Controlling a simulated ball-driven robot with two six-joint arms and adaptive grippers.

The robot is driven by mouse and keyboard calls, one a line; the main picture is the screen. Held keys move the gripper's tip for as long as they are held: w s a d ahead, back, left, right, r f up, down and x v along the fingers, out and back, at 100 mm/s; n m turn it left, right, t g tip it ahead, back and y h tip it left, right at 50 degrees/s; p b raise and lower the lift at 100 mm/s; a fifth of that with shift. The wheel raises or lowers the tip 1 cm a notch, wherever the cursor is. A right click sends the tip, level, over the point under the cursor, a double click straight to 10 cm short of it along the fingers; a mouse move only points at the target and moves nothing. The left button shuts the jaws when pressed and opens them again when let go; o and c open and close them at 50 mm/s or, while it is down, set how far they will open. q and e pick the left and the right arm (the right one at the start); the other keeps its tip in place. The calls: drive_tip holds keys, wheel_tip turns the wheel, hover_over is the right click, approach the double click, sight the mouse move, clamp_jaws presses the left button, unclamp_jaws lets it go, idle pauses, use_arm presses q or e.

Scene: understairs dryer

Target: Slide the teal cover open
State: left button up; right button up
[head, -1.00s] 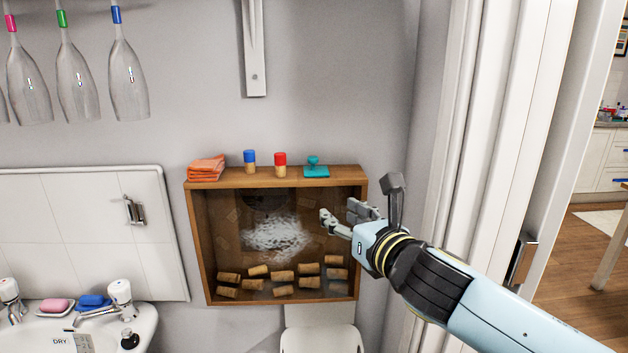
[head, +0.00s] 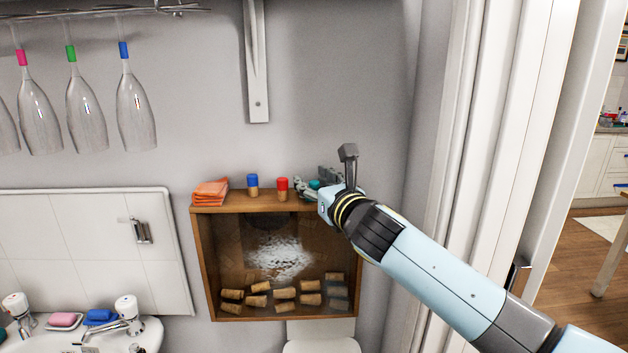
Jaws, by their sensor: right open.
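The teal cover (head: 316,184) lies on top of the wooden box (head: 202,250) on the wall, near the right end. Only a bit of it shows, because my right gripper (head: 314,183) is in front of it. The right gripper's fingers are open and at the cover. I cannot tell whether they touch it. Several corks lie in the bottom of the box, behind a clear front with a whitish patch. My left gripper is not in view.
A red-topped cork (head: 282,188), a blue-topped cork (head: 252,185) and folded orange cloths (head: 210,192) stand on the box left of the cover. Glasses (head: 137,110) hang at upper left. A white bracket (head: 257,70) is above the box. A door frame (head: 490,150) is at right.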

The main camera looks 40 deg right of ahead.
clamp_jaws()
